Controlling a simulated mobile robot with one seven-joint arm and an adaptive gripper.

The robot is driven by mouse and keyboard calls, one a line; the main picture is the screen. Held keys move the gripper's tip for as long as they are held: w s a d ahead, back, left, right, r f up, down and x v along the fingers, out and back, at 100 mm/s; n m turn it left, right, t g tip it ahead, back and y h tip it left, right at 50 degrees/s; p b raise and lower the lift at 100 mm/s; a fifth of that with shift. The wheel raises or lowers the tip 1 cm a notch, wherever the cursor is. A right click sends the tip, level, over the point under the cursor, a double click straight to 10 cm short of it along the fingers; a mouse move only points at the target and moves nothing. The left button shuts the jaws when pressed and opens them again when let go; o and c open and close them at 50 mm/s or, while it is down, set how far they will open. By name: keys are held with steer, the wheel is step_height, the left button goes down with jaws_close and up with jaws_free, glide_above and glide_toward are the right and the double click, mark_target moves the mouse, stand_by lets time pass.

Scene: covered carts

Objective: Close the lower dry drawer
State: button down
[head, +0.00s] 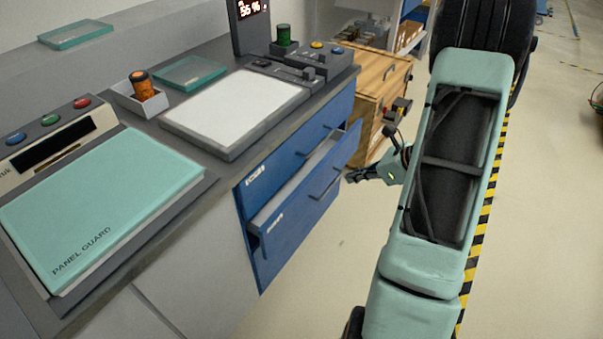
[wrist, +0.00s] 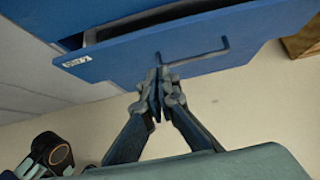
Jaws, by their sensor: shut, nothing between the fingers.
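A blue drawer unit sits under the counter. Its upper drawer (head: 300,135) looks shut. The drawer below it (head: 298,205) stands partly pulled out, with a strip of its grey inside showing above the front. Its blue front with a grey bar handle and a small pale label also fills the top of the wrist view (wrist: 120,55). I cannot read the label clearly. My gripper (head: 352,177) is in front of this drawer, at its right side in the head view. In the wrist view my gripper (wrist: 157,84) is shut and empty, fingertips just below the handle; I cannot tell whether they touch the front.
The countertop holds a teal panel guard cover (head: 105,205), a white-topped plate (head: 235,108), an orange jar (head: 142,85) and a green jar (head: 284,36). A wooden crate (head: 375,85) stands beyond the drawers. The floor in front of the drawers is clear.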

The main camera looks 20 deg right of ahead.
mark_target(308, 176)
steer(key=b+x, duration=0.1)
steer(key=x, duration=0.3)
steer(key=r+b+x, duration=0.1)
steer(key=x, duration=0.3)
steer(key=w+b+x, duration=0.1)
steer(key=x, duration=0.3)
steer(key=shift+a+r, duration=0.2)
steer(key=shift+a, duration=0.15)
steer(key=shift+w+a+b, duration=0.3)
steer(key=shift+w+a, duration=0.05)
steer(key=shift+w, duration=0.15)
steer(key=shift+w+a, duration=0.85)
steer(key=shift+w, duration=0.3)
steer(key=shift+s, duration=0.1)
